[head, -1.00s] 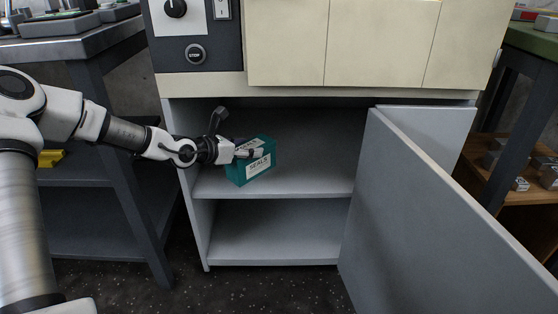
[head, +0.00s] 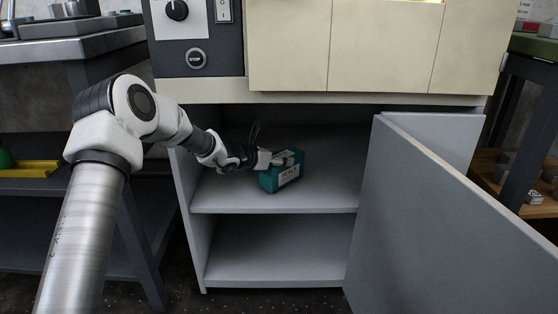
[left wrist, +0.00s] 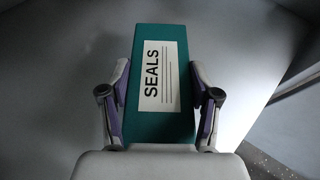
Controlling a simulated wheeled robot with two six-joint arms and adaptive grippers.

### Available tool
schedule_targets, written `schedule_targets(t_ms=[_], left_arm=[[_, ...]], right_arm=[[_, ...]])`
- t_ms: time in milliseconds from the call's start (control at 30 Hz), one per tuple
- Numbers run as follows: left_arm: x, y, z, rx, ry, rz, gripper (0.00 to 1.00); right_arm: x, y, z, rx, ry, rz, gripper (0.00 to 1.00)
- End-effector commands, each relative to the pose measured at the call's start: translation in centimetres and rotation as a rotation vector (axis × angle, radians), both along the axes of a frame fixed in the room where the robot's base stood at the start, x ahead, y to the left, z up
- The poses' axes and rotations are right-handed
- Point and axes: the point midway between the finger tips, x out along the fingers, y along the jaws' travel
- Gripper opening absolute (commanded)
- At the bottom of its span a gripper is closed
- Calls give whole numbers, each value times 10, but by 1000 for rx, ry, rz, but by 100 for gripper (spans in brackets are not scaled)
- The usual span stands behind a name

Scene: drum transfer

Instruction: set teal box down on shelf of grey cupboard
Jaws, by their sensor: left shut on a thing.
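The teal box (head: 283,172) is inside the grey cupboard (head: 188,215), over its upper shelf (head: 325,190), left of the middle. My left gripper (head: 272,160) reaches in from the left and is shut on the box. In the left wrist view the box (left wrist: 160,112) shows a white label reading SEALS, and the two fingers of my left gripper (left wrist: 160,95) press on its sides. I cannot tell for sure whether the box's underside touches the shelf. My right gripper is not in view.
The cupboard's door (head: 440,225) stands open at the right. The lower shelf (head: 275,262) is bare, and the upper shelf is free right of the box. A workbench (head: 75,47) stands at the left, and a wooden shelf (head: 540,208) with small parts at the right.

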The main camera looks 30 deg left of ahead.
Motion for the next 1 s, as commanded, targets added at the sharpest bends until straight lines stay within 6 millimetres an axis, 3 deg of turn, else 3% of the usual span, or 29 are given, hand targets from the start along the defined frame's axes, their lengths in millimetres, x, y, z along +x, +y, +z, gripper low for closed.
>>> schedule_targets(t_ms=[33, 67, 100, 133, 567, 1000], left_arm=[[0, 0, -2, 0, -1, 0, 14], [0, 0, -2, 0, 0, 0, 66], [0, 0, -1, 0, 0, 0, 80], [0, 0, -1, 0, 0, 0, 87], [-6, 2, 5, -3, 0, 2, 87], [-96, 24, 46, -8, -3, 6, 87]], right_arm=[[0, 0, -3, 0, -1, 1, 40], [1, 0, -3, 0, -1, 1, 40], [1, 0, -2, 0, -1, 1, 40], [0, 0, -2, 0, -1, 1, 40], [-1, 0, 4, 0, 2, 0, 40], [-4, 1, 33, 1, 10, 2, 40]])
